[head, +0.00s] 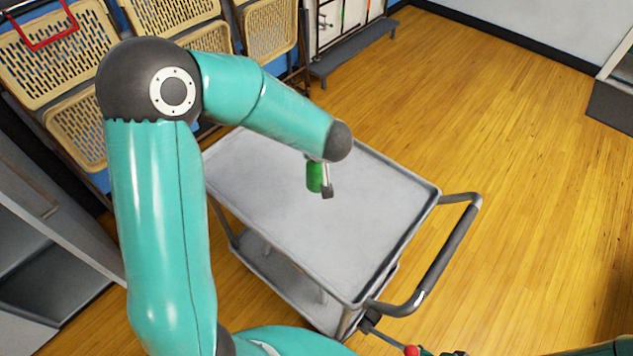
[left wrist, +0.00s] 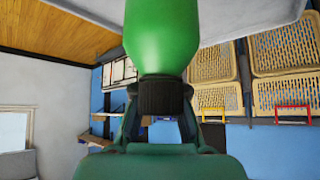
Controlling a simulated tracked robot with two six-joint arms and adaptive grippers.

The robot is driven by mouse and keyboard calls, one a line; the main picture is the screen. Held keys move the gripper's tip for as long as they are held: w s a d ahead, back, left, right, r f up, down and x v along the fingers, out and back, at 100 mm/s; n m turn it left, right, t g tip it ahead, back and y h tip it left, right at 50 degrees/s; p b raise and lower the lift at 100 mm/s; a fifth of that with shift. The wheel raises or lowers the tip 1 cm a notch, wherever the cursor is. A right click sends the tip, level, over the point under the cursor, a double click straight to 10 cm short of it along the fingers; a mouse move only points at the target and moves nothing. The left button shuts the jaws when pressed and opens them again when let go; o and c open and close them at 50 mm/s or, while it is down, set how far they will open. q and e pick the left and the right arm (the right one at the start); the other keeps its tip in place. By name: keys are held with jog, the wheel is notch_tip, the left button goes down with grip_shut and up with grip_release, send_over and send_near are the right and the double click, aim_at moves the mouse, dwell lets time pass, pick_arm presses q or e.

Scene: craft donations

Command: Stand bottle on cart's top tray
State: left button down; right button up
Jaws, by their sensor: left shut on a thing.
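The green bottle (head: 314,177) is held over the middle of the cart's grey top tray (head: 260,185). My left gripper (head: 325,183) is shut on it, and the arm hides part of it in the head view. In the left wrist view the bottle (left wrist: 162,35) fills the top centre, between the dark fingers of the left gripper (left wrist: 162,98). Its far end is cut off, so I cannot tell whether it touches the tray. My right gripper (head: 385,336) shows only partly at the bottom edge, near the cart's handle, and its opening is unclear.
The visible part of the top tray is bare and has a raised rim. The cart's handle (head: 440,250) sticks out at the right, and a lower shelf (head: 285,285) shows below. Folded woven chairs (head: 40,50) stand at the back left. The wooden floor (head: 530,170) is clear at right.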

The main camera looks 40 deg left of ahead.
pick_arm(q)
jog(key=shift+f+b, duration=1.25)
jog(key=shift+f, duration=4.85)
jog(key=shift+f, duration=0.15)
jog(key=c, duration=1.2)
grip_release()
